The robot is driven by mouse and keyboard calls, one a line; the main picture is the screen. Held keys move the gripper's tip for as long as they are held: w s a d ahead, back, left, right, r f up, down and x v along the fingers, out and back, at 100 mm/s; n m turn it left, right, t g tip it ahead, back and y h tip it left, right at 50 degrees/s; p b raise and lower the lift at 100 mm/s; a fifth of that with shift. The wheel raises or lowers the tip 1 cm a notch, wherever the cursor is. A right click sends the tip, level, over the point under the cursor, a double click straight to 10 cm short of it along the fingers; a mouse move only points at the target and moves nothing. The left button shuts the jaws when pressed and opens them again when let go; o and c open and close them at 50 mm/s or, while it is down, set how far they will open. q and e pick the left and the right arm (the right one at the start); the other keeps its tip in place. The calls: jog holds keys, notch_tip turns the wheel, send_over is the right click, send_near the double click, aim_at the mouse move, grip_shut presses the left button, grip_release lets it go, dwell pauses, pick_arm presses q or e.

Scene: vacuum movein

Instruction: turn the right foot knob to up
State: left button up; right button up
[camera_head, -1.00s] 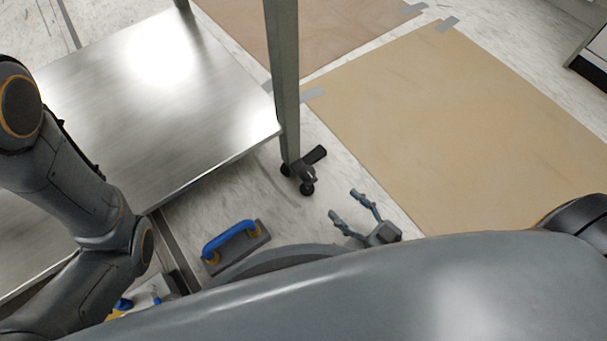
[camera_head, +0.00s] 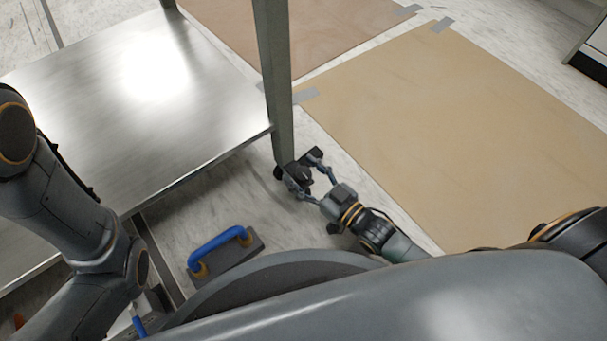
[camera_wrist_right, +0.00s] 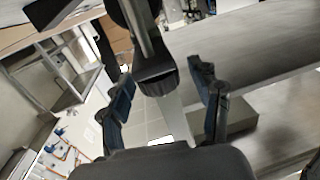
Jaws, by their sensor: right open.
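The right foot knob (camera_head: 301,173) is a small dark part at the bottom of the metal table leg (camera_head: 274,80). My right gripper (camera_head: 303,170) is open, with its fingers on either side of the dark foot. The fingers partly cover the foot, and I cannot tell whether they touch it. In the right wrist view, the dark foot (camera_wrist_right: 157,80) sits between the two spread fingertips (camera_wrist_right: 163,84). Which way the knob is set cannot be made out.
A shiny metal shelf (camera_head: 130,110) is fixed beside the leg on the left. A grey block with a blue handle (camera_head: 219,245) lies on the floor in front. Tan floor sheets (camera_head: 440,130) lie flat to the right, with open floor around them.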

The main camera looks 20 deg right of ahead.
jog(key=c, duration=1.2)
jog(key=shift+n+y, duration=0.3)
jog(key=shift+y, duration=0.1)
jog(key=n+g+y, duration=0.2)
jog(key=y, duration=0.1)
jog(key=shift+w+d+n+g, duration=0.15)
jog(key=shift+n+g, duration=0.25)
jog(key=n+g+y, duration=0.2)
jog(key=g, duration=0.1)
jog(key=n+g+y+b, duration=0.1)
jog(key=n+g+y, duration=0.1)
jog(key=n+g, duration=0.1)
jog(key=shift+g+y, duration=0.4)
jog(key=shift+g, duration=0.2)
jog(key=n+g, duration=0.2)
jog(key=g, duration=0.2)
jog(key=n+g, duration=0.3)
jog(key=g, duration=0.1)
jog(key=shift+n+y, duration=0.3)
jog(key=shift+y, duration=0.1)
jog(key=shift+a+n+g+h, duration=0.1)
jog(key=shift+n+g+h, duration=0.2)
jog(key=shift+n+g, duration=0.65)
jog(key=shift+a+n+g+h, duration=0.1)
jog(key=shift+n+g+h, duration=0.3)
jog(key=shift+g, duration=0.95)
jog(key=shift+n+g, duration=0.25)
jog(key=shift+g, duration=0.05)
